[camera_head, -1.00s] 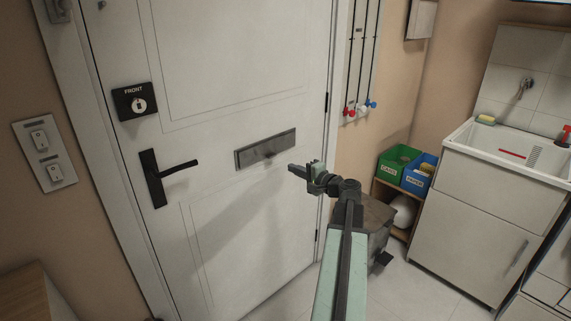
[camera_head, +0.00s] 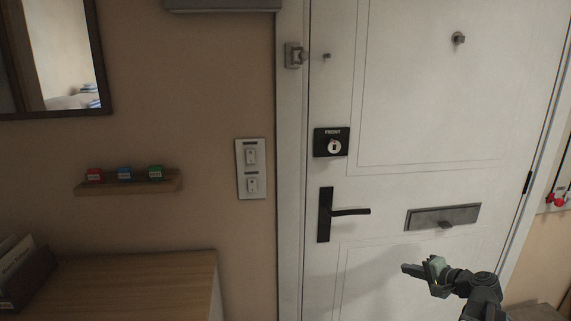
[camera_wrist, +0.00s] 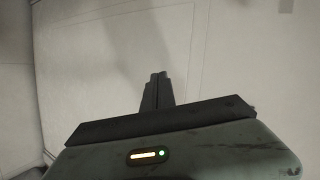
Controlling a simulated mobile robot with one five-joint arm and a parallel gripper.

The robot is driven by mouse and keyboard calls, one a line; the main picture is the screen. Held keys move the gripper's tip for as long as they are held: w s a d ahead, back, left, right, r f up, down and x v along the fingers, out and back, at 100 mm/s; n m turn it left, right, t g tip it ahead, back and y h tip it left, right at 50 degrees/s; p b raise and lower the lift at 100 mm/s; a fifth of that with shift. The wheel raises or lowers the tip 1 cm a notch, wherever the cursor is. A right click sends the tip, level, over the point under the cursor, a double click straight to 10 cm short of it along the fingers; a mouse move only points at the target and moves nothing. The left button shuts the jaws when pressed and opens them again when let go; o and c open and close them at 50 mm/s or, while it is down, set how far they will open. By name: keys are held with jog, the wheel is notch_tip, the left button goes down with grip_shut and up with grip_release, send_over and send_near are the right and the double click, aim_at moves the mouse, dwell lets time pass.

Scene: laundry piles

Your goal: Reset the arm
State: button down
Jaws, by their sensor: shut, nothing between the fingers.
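My gripper (camera_head: 406,268) is at the lower right of the head view, in front of the lower part of a white door (camera_head: 420,110). It points left and casts a shadow on the door. Its fingers are shut and hold nothing. In the wrist view the closed fingers (camera_wrist: 158,78) stick out past the dark gripper body toward the pale door panel. My arm comes in from the bottom right corner.
The door has a black handle (camera_head: 345,212), a lock plate (camera_head: 332,142) and a letter slot (camera_head: 443,216). Left of it are a switch panel (camera_head: 251,169), a small shelf (camera_head: 130,188) with coloured blocks, a mirror (camera_head: 72,50) and a wooden cabinet (camera_head: 130,280).

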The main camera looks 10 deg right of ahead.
jog(key=w+a+f+n+g+y, duration=0.1)
jog(key=a+f+n+g, duration=0.15)
jog(key=a, duration=0.55)
jog(key=w+a+f+n+g+y, duration=0.1)
jog(key=a+f+n+g, duration=0.1)
jog(key=a+f, duration=0.35)
jog(key=s+a+f+n+g+h, duration=0.3)
jog(key=s+a+n+g, duration=0.1)
jog(key=a, duration=0.7)
jog(key=s+a+f+n+g+h, duration=0.2)
jog(key=s+a+f+n+g, duration=0.15)
jog(key=a, duration=0.75)
notch_tip(320, 180, up, 17)
jog(key=p, duration=1.6)
jog(key=shift+s+a+n+h, duration=0.15)
jog(key=shift+n+h, duration=0.25)
